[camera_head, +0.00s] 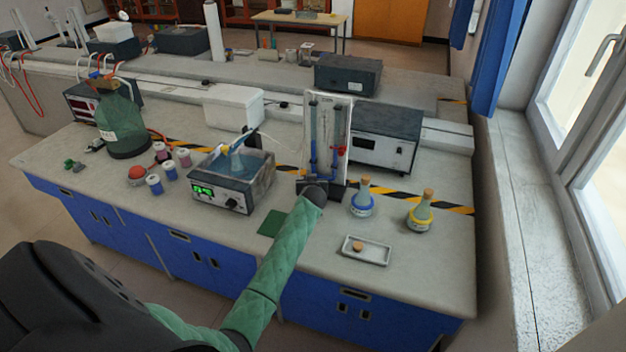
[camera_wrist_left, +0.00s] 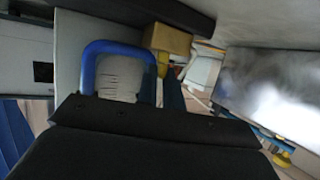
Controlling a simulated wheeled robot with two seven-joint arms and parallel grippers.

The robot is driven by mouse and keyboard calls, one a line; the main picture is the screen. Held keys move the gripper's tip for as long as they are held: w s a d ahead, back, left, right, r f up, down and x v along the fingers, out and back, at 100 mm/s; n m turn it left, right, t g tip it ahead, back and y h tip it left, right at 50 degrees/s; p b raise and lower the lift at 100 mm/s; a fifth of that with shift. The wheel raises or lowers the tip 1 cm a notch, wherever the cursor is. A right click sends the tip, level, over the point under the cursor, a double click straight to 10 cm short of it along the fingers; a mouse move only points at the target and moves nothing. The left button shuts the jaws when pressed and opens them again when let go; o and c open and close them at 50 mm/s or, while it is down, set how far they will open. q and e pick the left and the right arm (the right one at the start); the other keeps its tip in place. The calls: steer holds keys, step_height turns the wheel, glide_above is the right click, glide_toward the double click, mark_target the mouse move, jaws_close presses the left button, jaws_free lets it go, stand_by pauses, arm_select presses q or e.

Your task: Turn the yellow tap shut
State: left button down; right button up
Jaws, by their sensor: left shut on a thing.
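In the head view, a stand (camera_head: 341,110) with blue upright tubes and a red tap (camera_head: 340,149) is on the bench. My left arm reaches up to its lower front, and the left gripper (camera_head: 314,192) covers part of its base. The yellow tap is not visible in the head view. In the left wrist view, an ochre-yellow block with a brighter yellow part below it, which looks like the yellow tap (camera_wrist_left: 168,40), lies against the dark finger of my left gripper (camera_wrist_left: 160,68). The gripper is shut on it. The tap's exact angle cannot be told. My right gripper is not in view.
Left is a bath with a green display (camera_head: 232,190). A grey instrument (camera_head: 384,140) stands behind. A green mat (camera_head: 271,223) lies beside my arm.

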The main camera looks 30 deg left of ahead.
arm_select(q)
steer(key=shift+s+a+r+m+t+h+p, duration=0.1)
steer(key=shift+a+m+t+h+p, duration=0.15)
steer(key=shift+m+t+h+p, duration=0.65)
steer(key=shift+s+a+m+t+h+p, duration=0.1)
steer(key=shift+a+m+t+h+p, duration=0.15)
steer(key=shift+m+h, duration=1.15)
steer(key=shift+d, duration=0.1)
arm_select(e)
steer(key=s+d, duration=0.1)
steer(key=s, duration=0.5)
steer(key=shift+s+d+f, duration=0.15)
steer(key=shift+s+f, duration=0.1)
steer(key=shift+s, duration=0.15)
arm_select(q)
steer(key=c, duration=1.8)
jaws_free()
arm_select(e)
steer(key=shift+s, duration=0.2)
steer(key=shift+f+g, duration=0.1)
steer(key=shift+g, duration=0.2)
